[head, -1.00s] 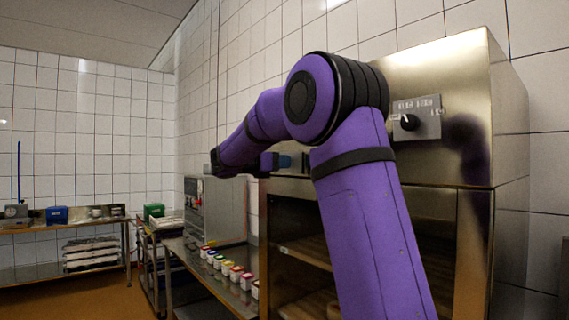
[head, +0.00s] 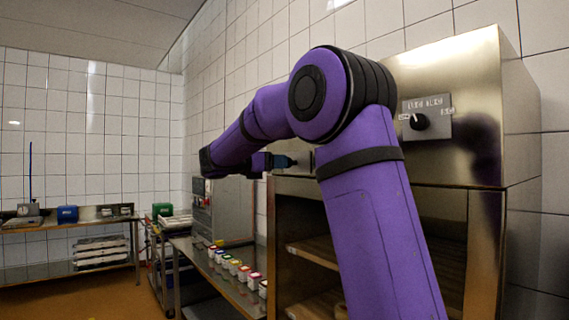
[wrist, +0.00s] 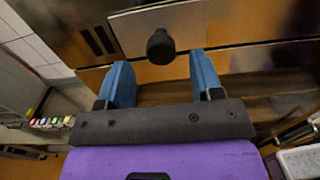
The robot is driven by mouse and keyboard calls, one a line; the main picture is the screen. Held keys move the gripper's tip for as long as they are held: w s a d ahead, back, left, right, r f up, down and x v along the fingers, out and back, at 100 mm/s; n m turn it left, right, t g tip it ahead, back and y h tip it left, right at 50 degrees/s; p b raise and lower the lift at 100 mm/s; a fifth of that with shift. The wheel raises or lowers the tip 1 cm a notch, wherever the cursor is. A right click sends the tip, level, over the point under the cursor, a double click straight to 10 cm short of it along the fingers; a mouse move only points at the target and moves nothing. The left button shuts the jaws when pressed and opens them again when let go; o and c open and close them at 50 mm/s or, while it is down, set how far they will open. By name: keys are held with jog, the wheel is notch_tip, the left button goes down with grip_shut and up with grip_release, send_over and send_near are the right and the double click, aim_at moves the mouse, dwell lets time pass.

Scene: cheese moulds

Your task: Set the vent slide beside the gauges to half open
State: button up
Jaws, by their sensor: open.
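In the wrist view, a round black knob (wrist: 160,46) sticks out from a metal plate (wrist: 190,22) on the cabinet front, with dark slots (wrist: 98,40) to its left. I take this to be the vent slide. My gripper (wrist: 161,66) is open, its two blue fingers apart, one on each side below the knob. Whether they reach around it or stop short, I cannot tell. In the head view my gripper (head: 287,161) is near the cabinet front, and my arm hides much of that face. No gauges are recognisable.
A dial (head: 419,121) on a grey panel sits on the upper right cabinet front. Below is an open bay with wooden shelves (head: 318,250). Several small coloured-lid pots (head: 234,267) line the steel bench (head: 205,272) to the left. A blue box (head: 67,214) stands on the far table.

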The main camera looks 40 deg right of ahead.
jog(key=a, duration=0.5)
jog(key=shift+w+a, duration=0.15)
jog(key=shift+a, duration=0.2)
jog(key=s+a+f+m+t+y, duration=0.1)
jog(key=s+a+f+m+y, duration=0.2)
jog(key=s, duration=0.5)
jog(key=s+a+f+m+t+y, duration=0.1)
jog(key=s+f+m+y, duration=0.2)
jog(key=s+f+y, duration=0.45)
jog(key=s+a+f+m+t+y, duration=0.2)
jog(key=s+a+f+m, duration=0.3)
jog(key=s, duration=0.3)
jog(key=s+a+f+m+t+y, duration=0.2)
jog(key=s+a+f+m+y, duration=0.3)
jog(key=s, duration=0.4)
jog(key=shift+s+a+f+m, duration=0.25)
jog(key=shift+a+m, duration=0.45)
jog(key=shift+a, duration=0.55)
